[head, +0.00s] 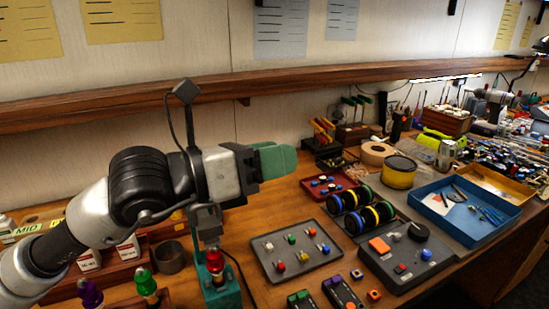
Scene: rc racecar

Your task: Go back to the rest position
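My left arm comes in from the left, and its gripper (275,160) with green fingers is held in the air above the back of the wooden workbench (240,215). The fingers point right and overlap from this side, so the gap between them cannot be judged. No object shows in them. My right gripper is not in view.
A grey tray (290,264) of small coloured parts lies in front. Black wheels (361,219) with coloured rims, a grey control box (406,265), a yellow tin (399,172) and a blue tray (465,213) stand to the right. A wooden shelf (330,84) runs along the wall.

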